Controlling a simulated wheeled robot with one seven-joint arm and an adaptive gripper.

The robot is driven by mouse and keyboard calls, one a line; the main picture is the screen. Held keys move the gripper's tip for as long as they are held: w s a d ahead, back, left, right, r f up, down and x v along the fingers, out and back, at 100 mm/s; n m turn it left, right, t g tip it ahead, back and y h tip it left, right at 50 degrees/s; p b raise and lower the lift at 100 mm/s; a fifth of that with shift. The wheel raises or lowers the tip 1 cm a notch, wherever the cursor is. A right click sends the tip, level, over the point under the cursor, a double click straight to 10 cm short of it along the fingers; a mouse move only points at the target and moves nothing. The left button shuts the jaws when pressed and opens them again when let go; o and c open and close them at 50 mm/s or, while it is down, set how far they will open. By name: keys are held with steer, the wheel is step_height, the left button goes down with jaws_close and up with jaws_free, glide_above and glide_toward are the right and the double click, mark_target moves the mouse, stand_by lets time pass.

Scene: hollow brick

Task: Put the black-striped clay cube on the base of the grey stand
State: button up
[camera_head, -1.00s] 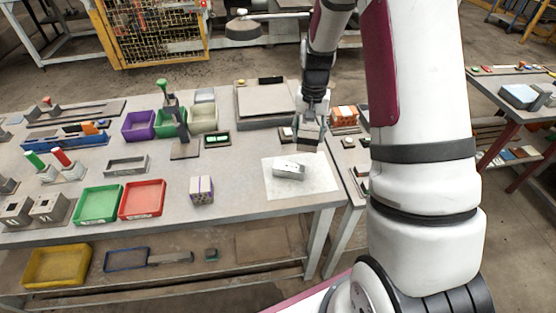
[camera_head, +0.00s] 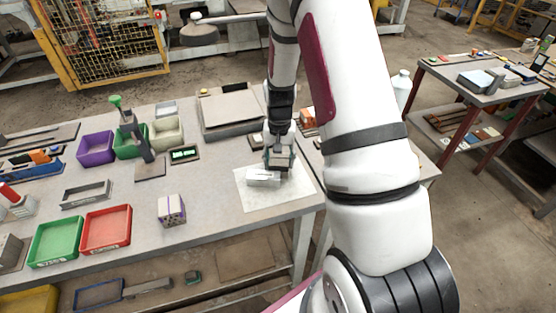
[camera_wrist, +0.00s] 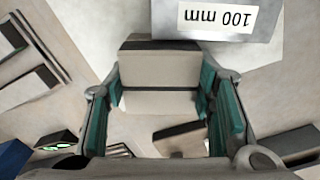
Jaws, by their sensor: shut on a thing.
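My gripper (camera_wrist: 160,82) is shut on a pale clay cube (camera_wrist: 160,72) with a dark brown-grey band along its far edge. The teal pads touch its two sides. In the head view my gripper (camera_head: 279,160) is at the right end of the bench, just behind a light grey block; the cube is small and partly hidden there. Whether it touches the surface below, I cannot tell. The grey stand (camera_head: 135,130), with a green knob and dark post, is further left on the bench. Its flat base (camera_head: 150,169) looks empty.
The grey block marked 100 mm (camera_wrist: 228,20) lies on white paper (camera_head: 262,198), close to the held cube. A small display (camera_head: 184,154) is right of the stand's base. Coloured trays (camera_head: 106,229) and a purple-striped block (camera_head: 171,211) stand nearer the front.

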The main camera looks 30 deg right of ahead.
steer(key=shift+f, duration=0.1)
steer(key=o, duration=1.4)
